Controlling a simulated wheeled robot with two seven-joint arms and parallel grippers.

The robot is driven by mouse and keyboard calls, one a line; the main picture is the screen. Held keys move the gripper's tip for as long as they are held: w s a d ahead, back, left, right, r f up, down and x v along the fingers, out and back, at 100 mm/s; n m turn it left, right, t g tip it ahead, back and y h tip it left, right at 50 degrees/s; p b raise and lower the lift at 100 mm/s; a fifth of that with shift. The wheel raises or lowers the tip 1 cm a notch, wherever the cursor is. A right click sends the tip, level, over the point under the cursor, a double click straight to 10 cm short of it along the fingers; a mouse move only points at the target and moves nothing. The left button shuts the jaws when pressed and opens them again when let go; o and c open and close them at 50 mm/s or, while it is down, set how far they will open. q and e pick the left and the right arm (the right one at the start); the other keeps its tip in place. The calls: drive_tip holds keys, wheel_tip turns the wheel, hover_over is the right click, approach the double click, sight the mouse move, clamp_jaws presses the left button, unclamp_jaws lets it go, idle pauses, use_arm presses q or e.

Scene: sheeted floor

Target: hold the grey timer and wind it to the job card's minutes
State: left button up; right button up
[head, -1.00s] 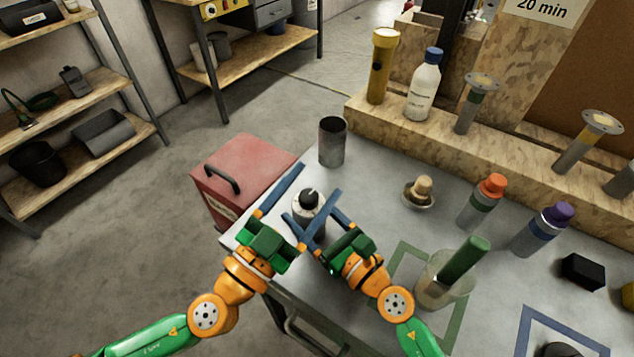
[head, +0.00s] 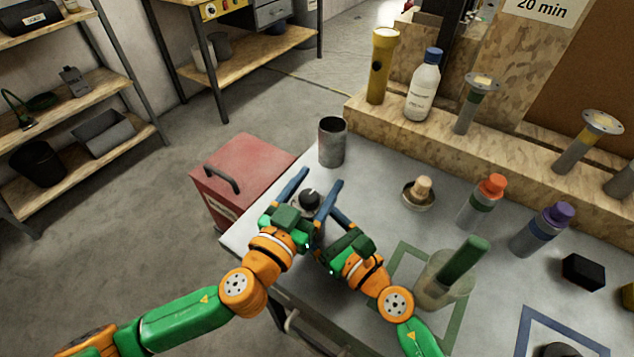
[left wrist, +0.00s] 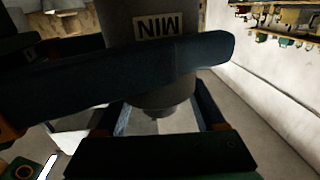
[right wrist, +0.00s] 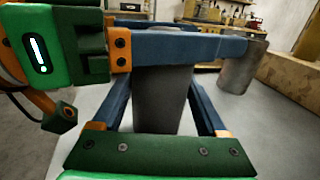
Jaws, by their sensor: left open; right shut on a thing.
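The grey timer (head: 308,202) stands on the near-left part of the table, its dark dial with a pale mark facing up. My right gripper (right wrist: 160,95) is shut on its body. My left gripper (head: 320,180) is open, with its fingers to either side of the timer's top, apart from each other. In the left wrist view the timer (left wrist: 150,60) shows a "MIN" label upside down, with a blue finger crossing in front. The dial's numbers are too small to read. The job card (head: 541,8) at the top right reads "20 min".
A grey metal cup (head: 332,142) stands just behind the timer. A red box (head: 240,170) is beside the table's left edge. To the right are a small brass bowl (head: 418,198), a beaker with a green-handled thing (head: 465,262), and orange-capped and purple-capped bottles.

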sight(318, 199)
use_arm(q)
drive_tip(key=shift+w, duration=0.1)
drive_tip(key=shift+c, duration=0.3)
clamp_jaws()
